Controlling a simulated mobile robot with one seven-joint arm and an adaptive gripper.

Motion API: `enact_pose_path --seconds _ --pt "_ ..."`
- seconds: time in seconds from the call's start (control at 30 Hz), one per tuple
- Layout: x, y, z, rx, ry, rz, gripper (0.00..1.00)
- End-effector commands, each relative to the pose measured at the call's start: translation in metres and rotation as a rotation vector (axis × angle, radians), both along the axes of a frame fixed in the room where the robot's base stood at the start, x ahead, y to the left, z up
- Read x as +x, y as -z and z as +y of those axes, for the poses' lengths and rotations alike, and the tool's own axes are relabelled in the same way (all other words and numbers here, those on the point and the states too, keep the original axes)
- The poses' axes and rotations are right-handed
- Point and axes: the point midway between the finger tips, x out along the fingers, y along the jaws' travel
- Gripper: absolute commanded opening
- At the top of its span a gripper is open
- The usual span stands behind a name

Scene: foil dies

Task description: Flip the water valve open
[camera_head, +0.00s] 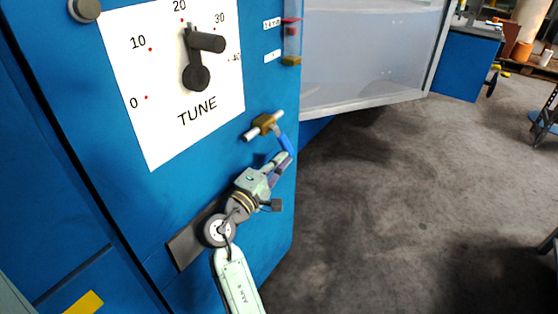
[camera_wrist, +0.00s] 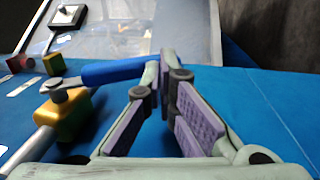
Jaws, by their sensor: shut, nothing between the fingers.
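The water valve has a brass body (camera_head: 266,123) on a short silver pipe on the blue machine front. Its blue lever (camera_head: 286,144) points down and right, crosswise to the pipe. In the wrist view the brass body (camera_wrist: 70,112) is at left, and the blue lever (camera_wrist: 115,71) reaches right to my fingertips. My gripper (camera_head: 287,157) is at the lever's free end. Its purple-padded fingers (camera_wrist: 163,66) meet at the tips with nothing between them. The lever's end is partly hidden by a finger; I cannot tell whether they touch.
A white TUNE dial plate (camera_head: 170,90) with a dark pointer knob (camera_head: 196,76) is above left of the valve. A sight tube (camera_head: 291,35) is above it. A translucent panel (camera_head: 365,50) extends at right. Grey floor (camera_head: 400,190) lies open right of the machine.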

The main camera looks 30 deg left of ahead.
Motion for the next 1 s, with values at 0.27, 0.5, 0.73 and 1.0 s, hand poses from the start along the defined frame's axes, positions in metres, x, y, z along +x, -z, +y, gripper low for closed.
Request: enact_pose_path --seconds 0.27,0.5,0.73,1.0 --pt "-0.016 0.003 0.002 -0.001 -0.002 0.0 0.0" --pt "-0.066 0.01 0.006 0.0 -0.003 0.001 0.0" --pt "-0.105 0.015 0.009 0.0 -0.003 0.0 0.0" --pt "-0.119 0.016 0.009 0.0 0.0 0.0 0.0"
